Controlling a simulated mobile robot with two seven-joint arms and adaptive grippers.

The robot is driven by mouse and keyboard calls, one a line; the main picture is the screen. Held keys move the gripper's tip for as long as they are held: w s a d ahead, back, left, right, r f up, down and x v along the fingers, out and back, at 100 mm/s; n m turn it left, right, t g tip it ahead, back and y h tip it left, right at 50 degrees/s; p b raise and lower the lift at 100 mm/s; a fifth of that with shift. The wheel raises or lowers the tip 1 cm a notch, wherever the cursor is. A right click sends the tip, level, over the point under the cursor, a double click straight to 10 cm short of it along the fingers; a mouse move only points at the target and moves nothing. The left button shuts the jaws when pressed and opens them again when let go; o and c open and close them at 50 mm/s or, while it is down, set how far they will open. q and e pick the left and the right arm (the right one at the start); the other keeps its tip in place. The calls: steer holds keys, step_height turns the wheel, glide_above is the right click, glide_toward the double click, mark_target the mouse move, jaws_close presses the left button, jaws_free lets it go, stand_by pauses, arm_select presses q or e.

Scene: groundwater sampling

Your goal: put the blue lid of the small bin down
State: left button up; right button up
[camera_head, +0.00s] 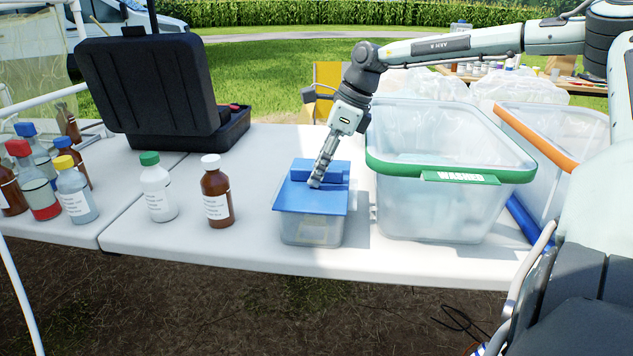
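The small bin (311,230) is a clear box on the white table, left of the large bin. Its flat blue lid (312,200) lies over its top, with a raised blue ridge along the back. I cannot tell whether the lid sits fully on the rim. My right gripper (316,182) reaches down from the upper right, its visible finger in front of the ridge and its tip at the lid. The fingers overlap in this view, so their opening is hidden. My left gripper is not in view.
A large clear bin (440,215) with a green rim marked "WASHED" stands close on the right. An orange-rimmed bin (540,135) is beyond it. A brown bottle (217,195) and a green-capped bottle (157,190) stand left. An open black case (150,85) is behind them.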

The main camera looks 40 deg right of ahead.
jaws_close()
stand_by(0.3)
